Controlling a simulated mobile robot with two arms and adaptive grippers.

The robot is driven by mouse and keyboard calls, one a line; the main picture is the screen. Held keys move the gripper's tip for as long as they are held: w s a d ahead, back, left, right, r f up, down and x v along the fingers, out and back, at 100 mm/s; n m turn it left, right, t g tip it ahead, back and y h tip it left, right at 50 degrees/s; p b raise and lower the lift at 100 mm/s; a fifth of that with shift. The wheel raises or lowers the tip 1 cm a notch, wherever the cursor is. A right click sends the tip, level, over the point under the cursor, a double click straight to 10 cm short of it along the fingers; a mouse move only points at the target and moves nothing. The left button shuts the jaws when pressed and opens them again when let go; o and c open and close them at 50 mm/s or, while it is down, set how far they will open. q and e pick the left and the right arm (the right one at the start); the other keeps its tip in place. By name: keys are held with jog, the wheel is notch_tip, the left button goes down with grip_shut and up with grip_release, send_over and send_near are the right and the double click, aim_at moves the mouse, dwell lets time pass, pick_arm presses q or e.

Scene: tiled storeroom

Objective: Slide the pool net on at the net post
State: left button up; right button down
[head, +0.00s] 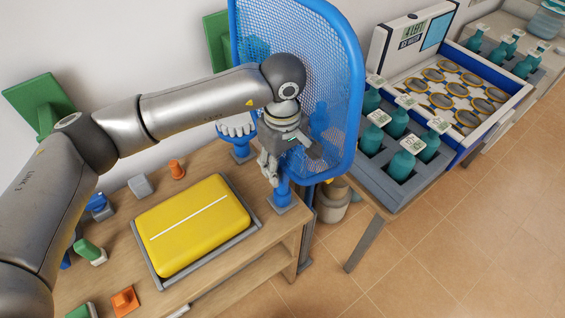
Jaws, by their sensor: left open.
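The pool net (338,75) is a large blue frame with blue mesh. It stands upright at the table's back right corner, behind my left gripper. My left gripper (286,160) is open and points down in front of the net's lower part, just above a blue square-based stand (282,197). I cannot tell whether its fingers touch the net or the stand. A dark upright post (306,232) beside the table edge may be the net post; its top is hidden. My right gripper is not in view.
A yellow case (195,225) lies in a grey tray (158,276) on the wooden table (122,245). Small orange (177,169), grey and green pieces lie around it. At right, a grey rack (376,188) of teal bottles stands beside a white-and-blue box (500,112). The tiled floor in front is clear.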

pick_arm(q)
notch_tip(320, 180, up, 8)
jog(key=shift+f, duration=0.25)
jog(key=shift+f, duration=0.1)
dwell(0.5)
